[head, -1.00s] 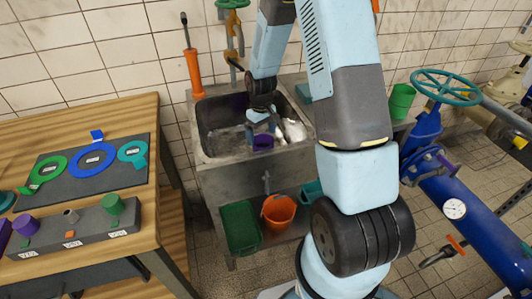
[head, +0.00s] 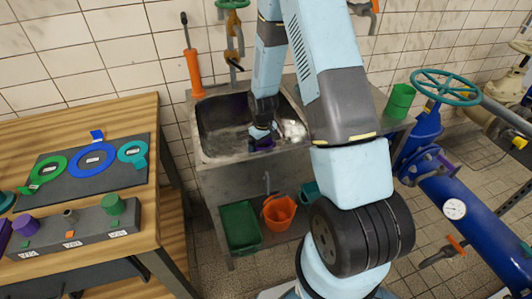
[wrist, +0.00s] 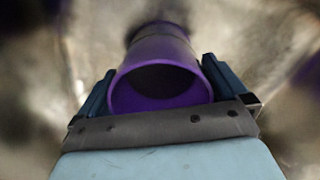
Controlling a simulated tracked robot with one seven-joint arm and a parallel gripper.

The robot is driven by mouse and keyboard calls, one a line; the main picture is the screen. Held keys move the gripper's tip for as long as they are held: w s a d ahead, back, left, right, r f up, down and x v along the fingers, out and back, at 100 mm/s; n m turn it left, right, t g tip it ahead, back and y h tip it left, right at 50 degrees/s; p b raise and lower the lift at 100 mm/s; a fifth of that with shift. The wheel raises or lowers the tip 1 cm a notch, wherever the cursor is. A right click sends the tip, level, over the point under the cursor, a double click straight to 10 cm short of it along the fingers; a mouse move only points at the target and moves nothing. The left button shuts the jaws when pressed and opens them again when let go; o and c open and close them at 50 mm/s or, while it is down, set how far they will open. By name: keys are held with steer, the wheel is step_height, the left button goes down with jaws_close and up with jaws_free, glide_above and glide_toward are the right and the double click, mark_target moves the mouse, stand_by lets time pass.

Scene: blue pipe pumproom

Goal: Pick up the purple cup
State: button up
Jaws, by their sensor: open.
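The purple cup (wrist: 160,85) is in the middle of the wrist view, its open mouth towards the camera. My gripper (wrist: 157,88) is open, with one finger on each side of the cup; I cannot tell whether the fingers touch it. In the head view the purple cup (head: 262,145) is a small patch in the sink basin, mostly hidden by my gripper (head: 263,136), which is down inside the basin.
The metal sink (head: 215,152) has raised walls around my gripper. A white object (head: 293,130) lies in the basin to the right. A green cup (head: 400,100) stands right of the sink. An orange bucket (head: 279,213) and green bin (head: 240,228) sit below.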

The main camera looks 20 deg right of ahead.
steer(key=shift+c, duration=0.4)
steer(key=c, duration=0.8)
steer(key=shift+o, duration=0.2)
